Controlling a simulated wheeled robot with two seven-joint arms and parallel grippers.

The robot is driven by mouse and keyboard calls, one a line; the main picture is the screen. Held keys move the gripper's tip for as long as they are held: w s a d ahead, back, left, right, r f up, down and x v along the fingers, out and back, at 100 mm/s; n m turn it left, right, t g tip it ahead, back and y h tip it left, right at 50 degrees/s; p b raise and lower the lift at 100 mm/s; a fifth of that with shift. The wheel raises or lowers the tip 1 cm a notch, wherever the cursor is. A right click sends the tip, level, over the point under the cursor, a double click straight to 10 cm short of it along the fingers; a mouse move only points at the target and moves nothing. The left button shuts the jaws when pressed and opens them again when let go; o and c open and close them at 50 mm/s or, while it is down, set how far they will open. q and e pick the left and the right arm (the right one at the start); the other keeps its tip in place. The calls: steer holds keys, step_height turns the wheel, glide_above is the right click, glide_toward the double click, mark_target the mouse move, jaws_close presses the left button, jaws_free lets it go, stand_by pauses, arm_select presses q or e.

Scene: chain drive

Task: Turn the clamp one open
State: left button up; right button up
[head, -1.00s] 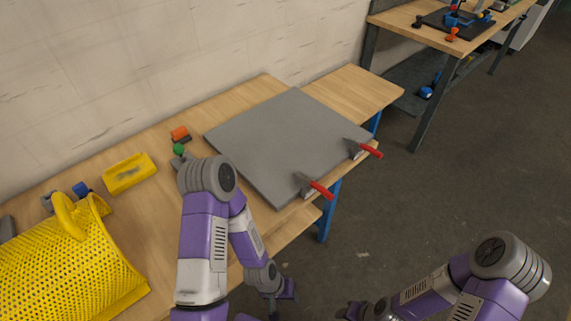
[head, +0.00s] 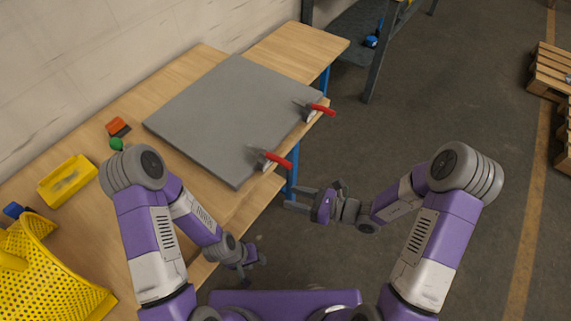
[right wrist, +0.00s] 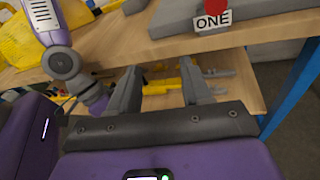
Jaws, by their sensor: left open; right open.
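Clamp one (head: 272,159), with a red handle, sits on the front edge of the grey plate near its nearest corner. In the right wrist view its white "ONE" label (right wrist: 212,19) shows at the top, with part of the red handle above it. A second red-handled clamp (head: 316,109) sits farther along the same edge. My right gripper (head: 290,198) is open and empty, in front of the bench edge, below and apart from clamp one. Its two fingers (right wrist: 160,88) show apart in the right wrist view. My left gripper (head: 260,254) is open and empty, lower in the picture.
The grey plate (head: 225,110) lies on the wooden bench (head: 195,64). A yellow bin (head: 66,180), a yellow perforated basket (head: 50,270) and small orange (head: 116,124) and green (head: 116,143) parts lie to the left. Tools lie on a lower shelf (right wrist: 245,95).

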mark_target(280, 160)
steer(key=w+d+r+m+t, duration=0.3)
steer(key=w+r+t, duration=0.1)
steer(key=w, duration=0.1)
steer(key=shift+t, duration=0.3)
steer(key=x, duration=0.2)
steer(key=b+x, duration=0.1)
steer(key=x, duration=0.4)
steer(key=shift+w+a+f, duration=0.3)
steer(key=shift+w, duration=0.05)
steer(key=shift+c, duration=0.3)
jaws_close()
